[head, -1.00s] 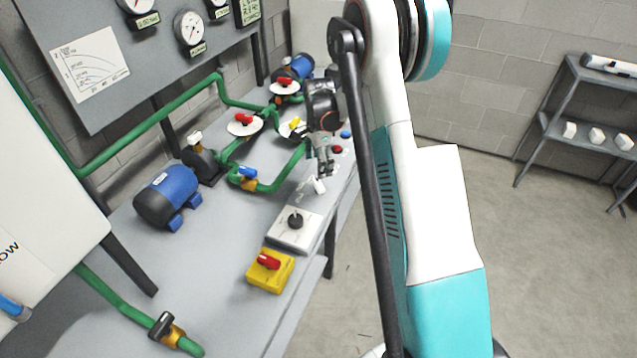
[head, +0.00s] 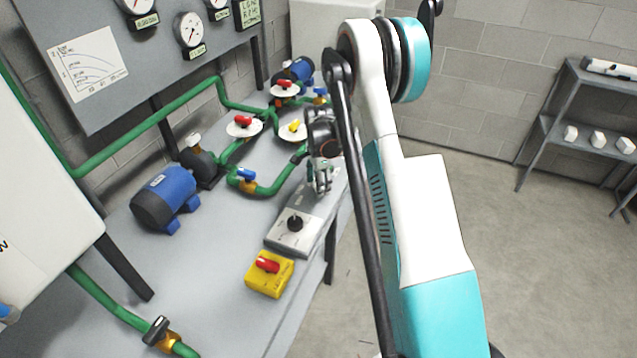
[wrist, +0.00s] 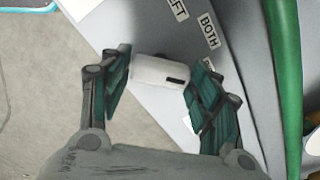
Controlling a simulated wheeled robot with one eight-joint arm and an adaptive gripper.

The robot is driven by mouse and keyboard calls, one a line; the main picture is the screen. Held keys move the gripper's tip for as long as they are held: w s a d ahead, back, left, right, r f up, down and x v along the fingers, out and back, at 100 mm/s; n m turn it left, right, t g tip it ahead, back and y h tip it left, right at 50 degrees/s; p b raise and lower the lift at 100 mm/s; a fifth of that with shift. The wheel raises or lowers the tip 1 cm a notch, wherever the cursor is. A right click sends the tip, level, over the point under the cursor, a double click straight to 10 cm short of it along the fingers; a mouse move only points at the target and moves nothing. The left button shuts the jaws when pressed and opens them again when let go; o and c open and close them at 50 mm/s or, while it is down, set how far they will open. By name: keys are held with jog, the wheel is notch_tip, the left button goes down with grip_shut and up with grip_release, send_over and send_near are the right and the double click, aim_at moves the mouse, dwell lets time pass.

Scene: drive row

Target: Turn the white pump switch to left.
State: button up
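The white pump switch (wrist: 160,72) shows in the wrist view as a pale bar with a black mark near its right end. It lies between the two fingers of my gripper (wrist: 158,85), one finger at each end. The fingers are apart; I cannot tell whether either touches the switch. The panel (wrist: 228,82) beneath bears a "BOTH" label (wrist: 209,30) and a partly cut-off label ending in "FT" (wrist: 178,8). In the head view my gripper (head: 320,190) is low over the far part of the grey panel and hides the white switch.
A black knob (head: 295,223) and a yellow box with a red switch (head: 268,274) stand nearer on the bench. Green pipes (head: 270,188) with valves and a blue motor (head: 165,199) are to the left. Open floor lies right of the bench.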

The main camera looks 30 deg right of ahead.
jog(key=c, duration=0.3)
jog(key=shift+n, duration=0.3)
jog(key=n, duration=0.3)
jog(key=shift+n+b, duration=0.3)
jog(key=shift+b, duration=0.1)
jog(key=n, duration=0.4)
jog(key=shift+n, duration=0.3)
jog(key=n+b, duration=0.1)
jog(key=n, duration=0.3)
jog(key=shift+n, duration=2.5)
jog(key=o, duration=1.1)
jog(key=shift+c, duration=0.2)
